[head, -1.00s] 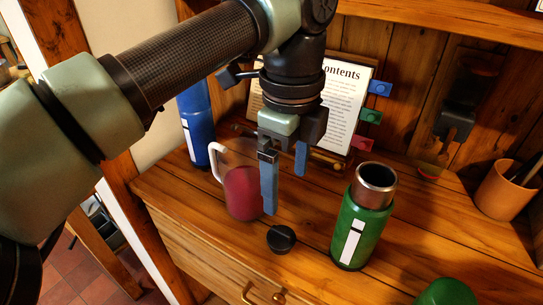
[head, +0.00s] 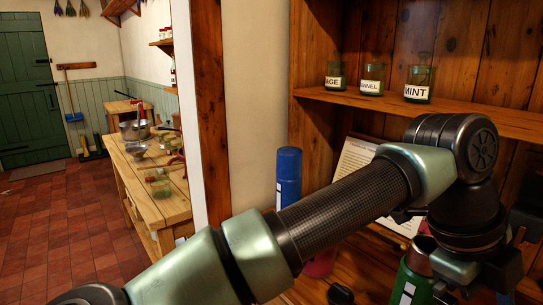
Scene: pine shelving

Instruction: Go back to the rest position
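My gripper (head: 480,292) hangs at the bottom right of the head view, under the dark wrist joint. Its fingers are mostly cut off by the lower edge, so their opening does not show. My arm reaches across the picture from the lower left. The green flask (head: 410,285) with a steel neck stands just left of my gripper. I cannot tell whether they touch. A black lid (head: 340,293) lies on the wooden top to the left of the flask.
A blue bottle (head: 288,178) stands left, behind my arm. A red-filled jug (head: 320,264) and a printed sheet (head: 358,158) are partly hidden by the arm. Labelled green jars (head: 418,85) stand on the upper shelf (head: 460,118). Tiled floor (head: 70,230) is open at left.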

